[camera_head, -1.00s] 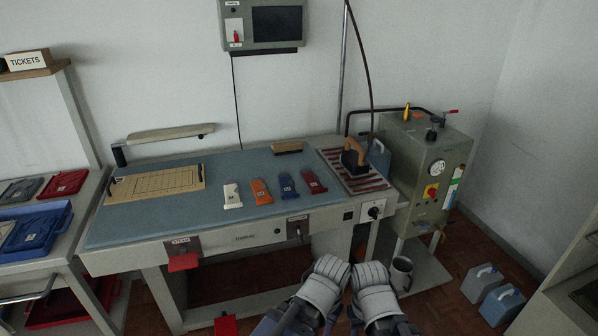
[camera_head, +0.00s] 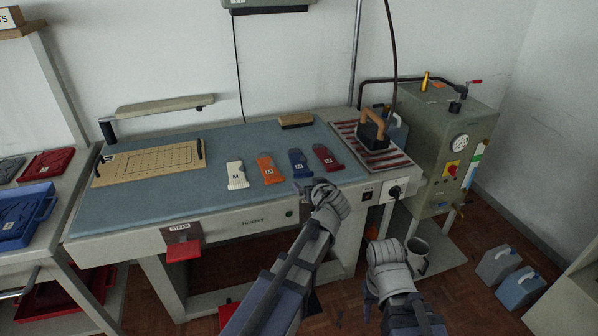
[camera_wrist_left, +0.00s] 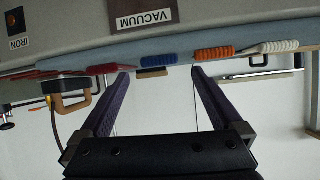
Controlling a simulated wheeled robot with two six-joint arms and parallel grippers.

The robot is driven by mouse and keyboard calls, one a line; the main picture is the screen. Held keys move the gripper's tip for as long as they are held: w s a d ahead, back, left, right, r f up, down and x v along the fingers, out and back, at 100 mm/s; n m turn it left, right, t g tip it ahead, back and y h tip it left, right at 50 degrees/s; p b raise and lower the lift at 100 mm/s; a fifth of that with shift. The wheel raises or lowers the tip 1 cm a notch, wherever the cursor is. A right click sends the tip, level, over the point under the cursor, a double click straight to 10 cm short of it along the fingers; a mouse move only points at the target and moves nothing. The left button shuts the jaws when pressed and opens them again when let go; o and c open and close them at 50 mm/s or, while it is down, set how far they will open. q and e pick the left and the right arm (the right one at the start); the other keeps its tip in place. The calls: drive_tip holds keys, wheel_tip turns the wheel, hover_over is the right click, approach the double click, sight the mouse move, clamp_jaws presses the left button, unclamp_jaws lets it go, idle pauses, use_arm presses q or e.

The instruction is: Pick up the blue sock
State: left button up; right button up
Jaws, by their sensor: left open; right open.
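The blue sock (camera_head: 300,163) lies flat on the blue-grey table top (camera_head: 160,208), between the orange sock (camera_head: 270,169) and the dark red sock (camera_head: 327,158). My left gripper (camera_head: 304,187) is at the table's front edge, just in front of the blue sock, open and apart from it. In the left wrist view, which is upside down, the blue sock (camera_wrist_left: 159,59) shows edge-on between the two spread fingers (camera_wrist_left: 160,73). My right gripper (camera_head: 372,296) is low in front of the table, away from the socks. Its fingers are mostly hidden.
A white sock (camera_head: 237,175) lies left of the orange one. An iron (camera_head: 372,132) stands on a striped rest at the right. A wooden block (camera_head: 296,121) lies behind the socks. A grey boiler (camera_head: 440,140) stands at the far right.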

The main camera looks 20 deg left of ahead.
sight(304, 174)
use_arm(q)
drive_tip(key=shift+t, duration=0.4)
drive_tip(key=shift+w+r+b+x, duration=0.15)
drive_tip(key=shift+b+x, duration=0.4)
drive_tip(key=shift+x, duration=0.9)
drive_tip(key=shift+r+b+x, duration=0.2)
drive_tip(key=shift+b+x, duration=0.3)
drive_tip(key=shift+x, duration=0.95)
drive_tip(key=shift+w+r+b+x, duration=0.15)
drive_tip(key=shift+b+x, duration=0.4)
drive_tip(key=shift+x, duration=0.95)
drive_tip(key=shift+s+r, duration=0.1)
drive_tip(key=shift+s, duration=0.1)
drive_tip(key=c, duration=1.1)
